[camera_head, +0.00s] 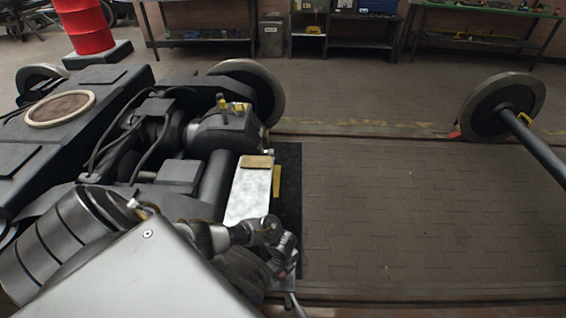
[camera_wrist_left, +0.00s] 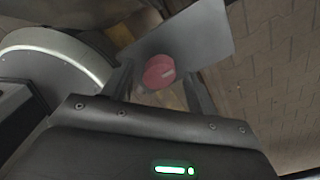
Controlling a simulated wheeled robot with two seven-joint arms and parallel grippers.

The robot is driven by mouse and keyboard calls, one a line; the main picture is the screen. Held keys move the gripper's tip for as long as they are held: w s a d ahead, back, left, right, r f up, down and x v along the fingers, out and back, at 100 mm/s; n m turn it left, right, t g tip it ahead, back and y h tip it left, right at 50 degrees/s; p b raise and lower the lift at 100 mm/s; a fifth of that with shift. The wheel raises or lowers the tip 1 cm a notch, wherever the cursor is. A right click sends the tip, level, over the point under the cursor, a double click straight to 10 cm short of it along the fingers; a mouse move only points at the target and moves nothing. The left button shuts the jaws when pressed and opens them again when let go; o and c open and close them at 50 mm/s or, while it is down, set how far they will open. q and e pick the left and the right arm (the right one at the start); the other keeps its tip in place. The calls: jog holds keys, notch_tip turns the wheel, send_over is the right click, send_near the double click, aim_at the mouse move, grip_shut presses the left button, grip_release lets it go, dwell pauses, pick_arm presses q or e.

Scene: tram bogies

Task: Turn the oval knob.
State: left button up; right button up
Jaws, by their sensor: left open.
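In the left wrist view, the knob (camera_wrist_left: 159,72) is red and rounded, with a pale mark on its face. It sits in front of a grey plate (camera_wrist_left: 195,38). The two dark fingers of my left gripper (camera_wrist_left: 160,78) are apart, one on each side of the knob. I cannot tell whether they touch it. In the head view, my left gripper (camera_head: 286,262) is low in the middle, by the near end of a white panel (camera_head: 248,195) on the bogie. My right gripper is in neither view.
The dark bogie (camera_head: 180,130) with cables and wheels (camera_head: 255,88) fills the left. A loose wheelset (camera_head: 500,105) stands at the right. A red drum (camera_head: 85,25) and workbenches (camera_head: 205,40) are at the back. Paved floor (camera_head: 400,200) is clear in the middle right.

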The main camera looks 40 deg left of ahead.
pick_arm(q)
jog(key=shift+f, duration=0.25)
jog(key=shift+c, duration=1)
jog(key=c, duration=0.8)
jog(key=shift+r, duration=0.1)
